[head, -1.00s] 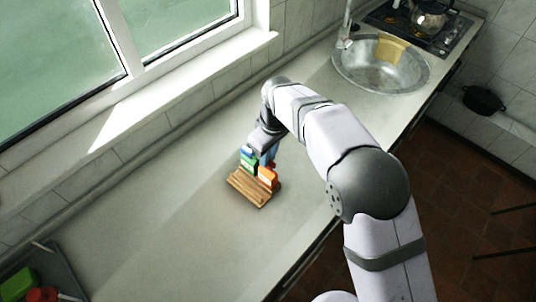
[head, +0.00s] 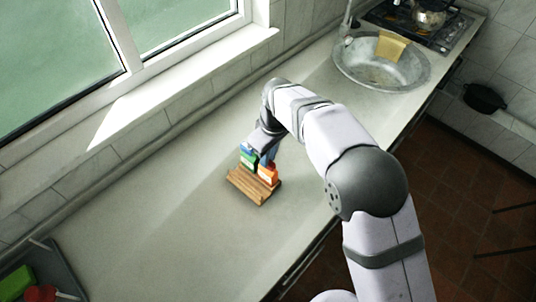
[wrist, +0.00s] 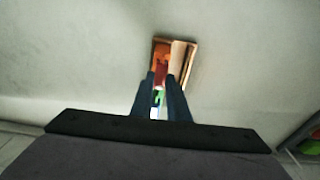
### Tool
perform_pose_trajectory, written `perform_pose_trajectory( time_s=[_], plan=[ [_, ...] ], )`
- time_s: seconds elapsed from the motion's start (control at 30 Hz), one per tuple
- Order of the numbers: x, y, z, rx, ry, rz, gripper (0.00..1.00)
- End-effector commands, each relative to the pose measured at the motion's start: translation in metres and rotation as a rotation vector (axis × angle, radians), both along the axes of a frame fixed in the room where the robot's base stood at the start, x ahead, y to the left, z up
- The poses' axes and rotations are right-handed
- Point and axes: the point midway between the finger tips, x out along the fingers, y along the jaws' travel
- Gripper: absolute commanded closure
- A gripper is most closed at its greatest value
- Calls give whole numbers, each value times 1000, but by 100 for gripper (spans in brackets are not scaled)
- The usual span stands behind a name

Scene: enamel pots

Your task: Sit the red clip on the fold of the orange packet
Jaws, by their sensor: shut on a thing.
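The orange packet (head: 268,175) stands upright in a wooden rack (head: 248,187) on the counter. In the wrist view, the orange packet (wrist: 161,50) shows beyond my fingertips. My gripper (wrist: 162,78) is shut on the red clip (wrist: 160,76). The red clip (head: 272,165) also shows as a small red patch at the top of the orange packet in the head view. It overlaps the packet's top edge there, but I cannot tell whether it sits over the fold. My arm partly hides my gripper (head: 270,157) in the head view.
A green packet (head: 248,161) and a blue packet (head: 246,150) stand beside the orange one in the rack. A dark tray (head: 62,268) with green and red items is at lower left. A metal sink (head: 350,66) is at upper right. The counter around the rack is clear.

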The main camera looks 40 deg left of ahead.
Motion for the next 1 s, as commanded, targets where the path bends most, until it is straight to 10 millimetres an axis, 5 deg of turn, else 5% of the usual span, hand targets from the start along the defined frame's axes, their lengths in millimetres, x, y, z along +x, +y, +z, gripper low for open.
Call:
perform_pose_trajectory(
  time_s=[0.83,0.87,0.9,1.0],
  plan=[
    [0,-1,-8,-2,1,0,100],
    [0,-1,-8,-2,1,0,78],
    [0,-1,-8,-3,1,0,68],
    [0,0,-8,-2,1,0,63]
  ],
)
